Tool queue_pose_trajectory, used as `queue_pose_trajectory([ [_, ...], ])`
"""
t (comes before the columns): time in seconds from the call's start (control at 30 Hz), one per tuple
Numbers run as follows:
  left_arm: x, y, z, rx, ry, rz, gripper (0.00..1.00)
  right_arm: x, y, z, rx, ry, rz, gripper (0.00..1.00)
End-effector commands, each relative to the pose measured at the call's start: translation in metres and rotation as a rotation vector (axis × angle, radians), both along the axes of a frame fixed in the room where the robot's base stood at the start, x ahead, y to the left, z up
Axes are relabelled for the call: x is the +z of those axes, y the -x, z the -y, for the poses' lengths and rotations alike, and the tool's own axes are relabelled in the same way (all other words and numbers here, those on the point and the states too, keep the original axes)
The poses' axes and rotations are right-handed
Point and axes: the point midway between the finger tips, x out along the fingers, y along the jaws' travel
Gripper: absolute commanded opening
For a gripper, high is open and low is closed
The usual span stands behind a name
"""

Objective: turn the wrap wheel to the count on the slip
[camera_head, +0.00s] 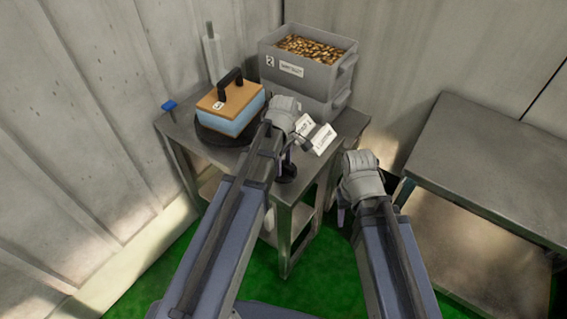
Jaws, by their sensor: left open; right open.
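A dark round turntable, seemingly the wrap wheel (207,137), lies on the small grey table (178,128). A light-blue block with a wooden top and black handle (232,103) sits on it. White cards with dark print (319,138), likely the slip, stand tilted at the table's right front; I cannot read the count. My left gripper (286,155) is open over the table's front part, right of the wheel and beside the cards, apart from the wheel. My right gripper (342,212) is open and empty in front of the table's right side. Its fingers are mostly hidden by its wrist.
Stacked grey crates (305,75), the top one full of brass-coloured pieces, stand at the table's back right. A white upright roll (214,55) stands behind the block. A blue tab (169,105) is at the left edge. Another grey table (490,165) stands right, its top bare.

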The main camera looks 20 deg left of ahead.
Motion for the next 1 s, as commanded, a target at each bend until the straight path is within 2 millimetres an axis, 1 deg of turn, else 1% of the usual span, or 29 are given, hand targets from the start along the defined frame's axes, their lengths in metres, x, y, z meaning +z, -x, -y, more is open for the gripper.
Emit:
queue_pose_trajectory([
  [0.17,0.001,0.0,0.0,0.0,0.0,0.0,0.57,0.001,0.0,0.0,0.0,0.0,0.0,0.5],
  [0.37,0.013,0.0,0.0,0.0,0.0,0.0,0.57,0.013,0.0,0.0,0.0,0.0,0.0,0.5],
  [0.47,0.023,0.0,0.0,0.0,0.0,0.0,0.57,0.023,0.0,0.0,0.0,0.0,0.0,0.5],
  [0.8,0.068,0.0,0.0,0.0,0.0,0.0,0.57,0.068,0.0,0.0,0.0,0.0,0.0,0.5],
  [0.9,0.076,0.0,0.0,0.0,0.0,0.0,0.57,0.076,0.0,0.0,0.0,0.0,0.0,0.5],
  [1.0,0.079,0.0,0.0,0.0,0.0,0.0,0.57,0.079,0.0,0.0,0.0,0.0,0.0,0.5],
])
